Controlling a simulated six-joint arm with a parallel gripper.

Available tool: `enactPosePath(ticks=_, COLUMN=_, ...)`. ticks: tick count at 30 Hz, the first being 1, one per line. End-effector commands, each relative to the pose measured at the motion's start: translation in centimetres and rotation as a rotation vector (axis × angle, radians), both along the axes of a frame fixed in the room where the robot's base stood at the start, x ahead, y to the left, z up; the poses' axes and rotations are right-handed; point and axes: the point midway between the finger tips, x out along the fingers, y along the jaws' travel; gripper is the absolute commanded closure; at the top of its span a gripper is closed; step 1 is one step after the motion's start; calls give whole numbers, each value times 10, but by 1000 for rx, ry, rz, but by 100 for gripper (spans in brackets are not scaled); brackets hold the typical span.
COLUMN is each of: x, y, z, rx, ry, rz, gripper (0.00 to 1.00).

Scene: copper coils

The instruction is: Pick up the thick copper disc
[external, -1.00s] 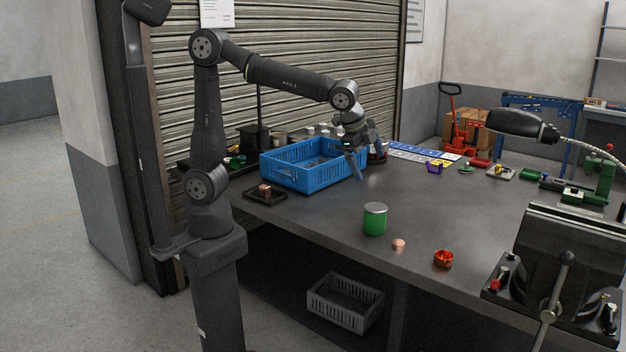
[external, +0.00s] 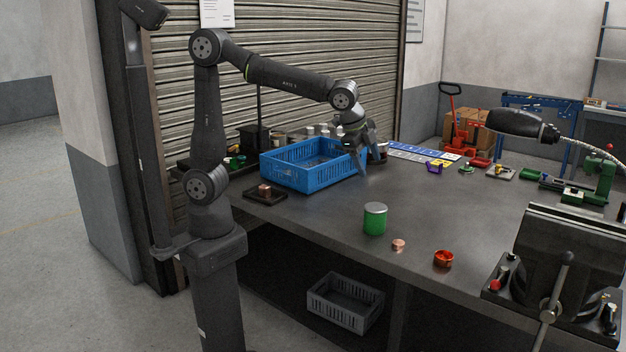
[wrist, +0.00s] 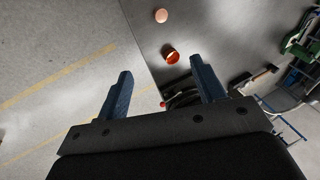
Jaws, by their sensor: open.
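The copper disc (external: 398,245) lies flat on the dark bench near its front edge, between the green can and the orange cup. In the wrist view the disc (wrist: 161,16) is near the top edge, beyond the fingers. My gripper (external: 371,160) is beside the right end of the blue crate, above the bench and far behind the disc. In the wrist view my gripper (wrist: 161,86) has its two fingers wide apart with nothing between them.
A green can (external: 375,219) stands just left of the disc. An orange cup (external: 443,259) is to its right. A blue crate (external: 313,178) sits at the back left. A large vise (external: 570,255) stands at the right. The bench centre is clear.

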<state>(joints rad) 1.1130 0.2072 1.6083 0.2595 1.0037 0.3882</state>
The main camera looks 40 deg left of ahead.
Motion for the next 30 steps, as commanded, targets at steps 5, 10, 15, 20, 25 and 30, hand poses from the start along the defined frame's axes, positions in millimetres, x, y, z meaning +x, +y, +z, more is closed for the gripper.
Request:
enactPosePath(ticks=5, x=3, y=0, z=-5, rx=-31, ry=33, rz=86, gripper=37)
enactPosePath(ticks=10, x=12, y=-1, z=-22, rx=-139, ry=148, rz=395, gripper=37)
enactPosePath(ticks=15, x=24, y=-2, z=-41, rx=-262, ry=292, rz=794, gripper=37)
enactPosePath(ticks=20, x=35, y=-2, z=-59, rx=-364, ry=422, rz=1179, gripper=37)
enactPosePath(ticks=25, x=49, y=-1, z=-76, rx=-456, ry=556, rz=1599, gripper=37)
enactPosePath(ticks=30, x=63, y=1, z=-93, rx=-530, ry=679, rz=2028, gripper=37)
